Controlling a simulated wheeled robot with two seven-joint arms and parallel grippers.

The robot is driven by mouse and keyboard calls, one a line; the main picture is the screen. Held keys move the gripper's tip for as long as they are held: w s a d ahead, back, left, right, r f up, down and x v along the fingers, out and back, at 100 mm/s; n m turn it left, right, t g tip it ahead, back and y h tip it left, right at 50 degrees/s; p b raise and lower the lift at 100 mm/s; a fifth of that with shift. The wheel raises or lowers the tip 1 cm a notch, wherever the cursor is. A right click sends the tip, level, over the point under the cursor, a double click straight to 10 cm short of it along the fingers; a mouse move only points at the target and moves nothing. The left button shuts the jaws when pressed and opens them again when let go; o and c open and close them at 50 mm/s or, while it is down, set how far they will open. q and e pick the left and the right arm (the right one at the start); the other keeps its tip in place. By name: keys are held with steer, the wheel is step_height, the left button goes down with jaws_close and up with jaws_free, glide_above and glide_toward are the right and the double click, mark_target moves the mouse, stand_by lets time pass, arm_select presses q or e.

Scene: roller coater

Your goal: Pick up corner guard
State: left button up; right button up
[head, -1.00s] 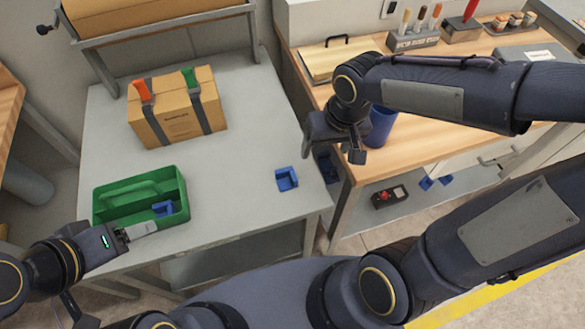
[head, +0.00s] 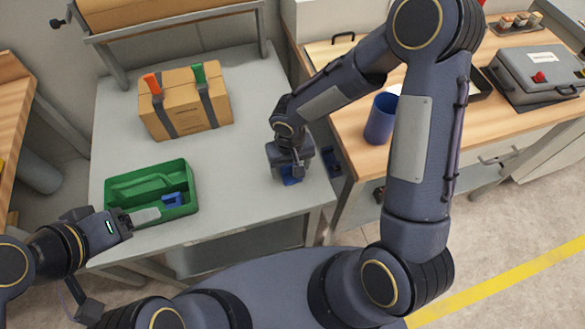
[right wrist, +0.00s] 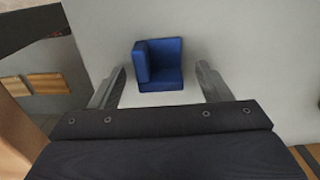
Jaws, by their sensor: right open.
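A blue corner guard (right wrist: 160,66) lies on the grey table in the right wrist view, ahead of and between the two open fingers. In the head view the corner guard (head: 291,179) is mostly hidden under my right gripper (head: 289,172). The right gripper, also in the right wrist view (right wrist: 160,88), is open and empty above it, with no visible contact. Another blue corner guard (head: 173,199) sits in the green tray (head: 118,212). My left gripper (head: 146,215) is at the tray's front edge; its jaw state is unclear.
A strapped cardboard box (head: 186,112) stands at the back of the grey table (head: 240,150). A blue cup (head: 380,120) stands on the wooden bench (head: 465,130) to the right. The table between tray and right gripper is clear.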

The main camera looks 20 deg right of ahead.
steer(key=shift+f, duration=0.65)
steer(key=c, duration=1)
steer(key=shift+c, duration=0.2)
steer(key=shift+r, duration=0.15)
